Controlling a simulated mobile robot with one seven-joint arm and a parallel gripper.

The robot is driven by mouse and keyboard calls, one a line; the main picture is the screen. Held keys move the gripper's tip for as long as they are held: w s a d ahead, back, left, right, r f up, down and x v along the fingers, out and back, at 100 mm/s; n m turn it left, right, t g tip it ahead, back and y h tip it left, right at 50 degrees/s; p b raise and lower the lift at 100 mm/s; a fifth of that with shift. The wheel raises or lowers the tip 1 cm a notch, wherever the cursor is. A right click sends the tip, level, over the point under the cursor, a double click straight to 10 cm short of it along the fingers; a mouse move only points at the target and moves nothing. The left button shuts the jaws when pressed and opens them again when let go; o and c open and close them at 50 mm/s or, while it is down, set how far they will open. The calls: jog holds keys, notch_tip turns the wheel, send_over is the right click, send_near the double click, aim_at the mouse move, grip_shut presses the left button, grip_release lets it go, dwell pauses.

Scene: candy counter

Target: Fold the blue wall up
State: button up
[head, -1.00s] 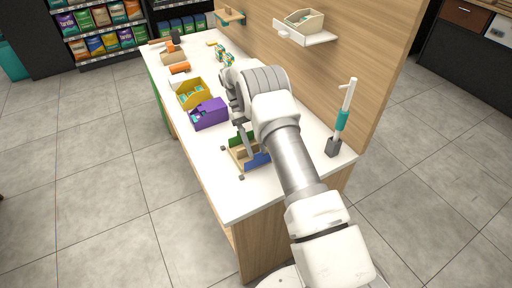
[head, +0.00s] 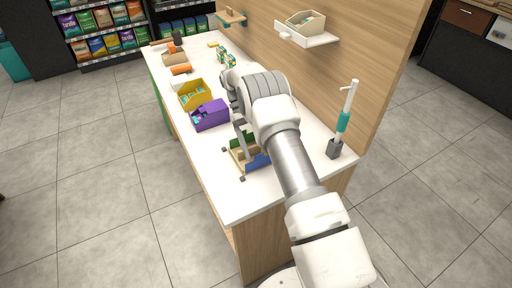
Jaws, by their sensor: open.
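The blue wall (head: 259,162) is at the near right side of a small wooden box or frame (head: 235,165) on the white counter. It looks tilted outward, and my arm covers part of it. A green wall (head: 236,142) is on the opposite, far side. My gripper (head: 244,152) points down over the frame, between the green and blue walls. Its fingers are small here and partly hidden by my arm; it is open, and I see nothing held. I cannot tell whether it touches the blue wall.
A purple bin (head: 210,115) and a yellow bin (head: 193,95) stand farther back on the counter (head: 215,185). A grey holder (head: 334,149) with a teal-banded white stick is at the right. A wooden panel (head: 345,75) runs along the right side. The counter's near left is clear.

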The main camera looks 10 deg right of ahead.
jog(key=shift+r, duration=0.1)
jog(key=s+d+r, duration=0.5)
jog(key=d+r, duration=0.5)
jog(key=shift+s+d+r, duration=0.15)
jog(key=shift+s+r, duration=0.15)
jog(key=shift+r, duration=0.1)
